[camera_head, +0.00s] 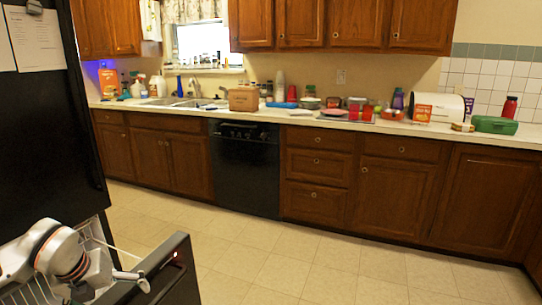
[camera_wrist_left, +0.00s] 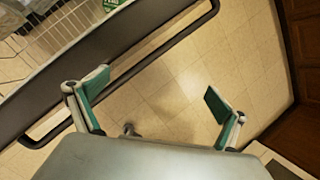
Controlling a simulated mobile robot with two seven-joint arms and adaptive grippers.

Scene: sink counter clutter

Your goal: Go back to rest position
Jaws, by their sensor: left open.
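My left arm enters the head view at the lower left, over an open dark appliance with a white wire rack. The left gripper (camera_wrist_left: 156,95) shows clearly in the left wrist view. Its two green-padded fingers are spread wide apart with nothing between them, and the tiled floor is seen beyond them. In the head view the gripper is small and partly out of sight beside the arm's wrist. My right gripper is in neither view.
The dark appliance panel (camera_head: 160,275) with a small red light stands close to my left arm; its dark edge and handle (camera_wrist_left: 110,58) cross the left wrist view. A cluttered counter (camera_head: 260,116) runs along the back wall. Tiled floor (camera_head: 250,255) lies clear in between.

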